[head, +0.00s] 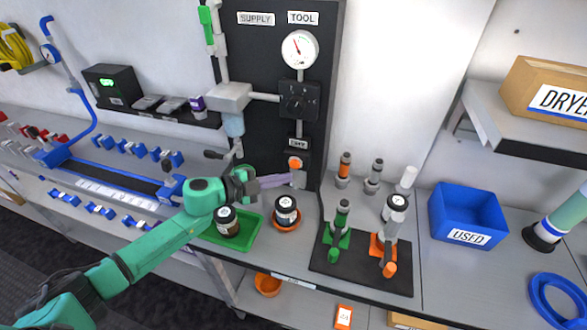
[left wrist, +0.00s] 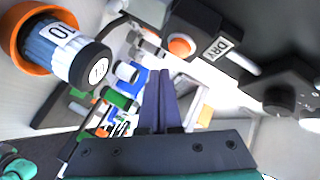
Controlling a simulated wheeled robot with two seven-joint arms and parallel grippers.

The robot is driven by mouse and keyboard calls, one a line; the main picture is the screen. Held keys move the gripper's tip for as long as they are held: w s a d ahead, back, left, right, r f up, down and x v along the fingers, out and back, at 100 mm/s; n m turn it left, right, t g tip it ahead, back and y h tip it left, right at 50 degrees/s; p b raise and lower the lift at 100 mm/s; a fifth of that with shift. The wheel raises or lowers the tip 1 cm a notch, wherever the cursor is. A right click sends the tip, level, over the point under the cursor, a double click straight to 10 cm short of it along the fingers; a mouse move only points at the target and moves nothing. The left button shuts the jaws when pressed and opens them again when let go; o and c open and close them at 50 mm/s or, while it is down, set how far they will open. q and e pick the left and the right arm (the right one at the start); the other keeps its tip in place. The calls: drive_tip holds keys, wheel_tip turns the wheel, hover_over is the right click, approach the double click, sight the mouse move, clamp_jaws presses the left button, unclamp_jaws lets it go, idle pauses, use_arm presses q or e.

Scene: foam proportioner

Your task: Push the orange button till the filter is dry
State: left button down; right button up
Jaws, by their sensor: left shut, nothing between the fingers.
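The orange button (head: 295,163) sits on a small black box under a DRY label on the dark panel. It also shows in the left wrist view (left wrist: 181,45), just beyond and right of my fingertips. My left gripper (head: 287,181) is shut and empty, its purple fingers pointing right, a little below the button in the picture. The shut fingers point up in the left wrist view (left wrist: 160,75). They look apart from the button; the exact gap is unclear. I cannot single out the filter or tell whether it is wet. My right gripper is not in view.
A dark-capped jar (head: 287,203) stands in an orange dish below my left gripper. Another jar (head: 228,222) stands on a green tray (head: 248,234). A black mat (head: 350,268) with green and orange tools and a blue USED bin (head: 466,215) lie to the right.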

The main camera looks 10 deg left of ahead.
sight(298, 168)
use_arm(q)
drive_tip(key=shift+w+d, duration=0.2)
drive_tip(key=shift+w, duration=0.75)
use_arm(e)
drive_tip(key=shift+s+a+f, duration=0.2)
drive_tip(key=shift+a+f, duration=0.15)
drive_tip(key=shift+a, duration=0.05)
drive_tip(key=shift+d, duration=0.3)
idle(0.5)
use_arm(q)
drive_tip(key=shift+w, duration=0.45)
drive_tip(key=shift+w, duration=0.4)
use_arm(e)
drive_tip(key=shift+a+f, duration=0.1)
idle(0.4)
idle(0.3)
use_arm(q)
drive_tip(key=shift+s, duration=0.85)
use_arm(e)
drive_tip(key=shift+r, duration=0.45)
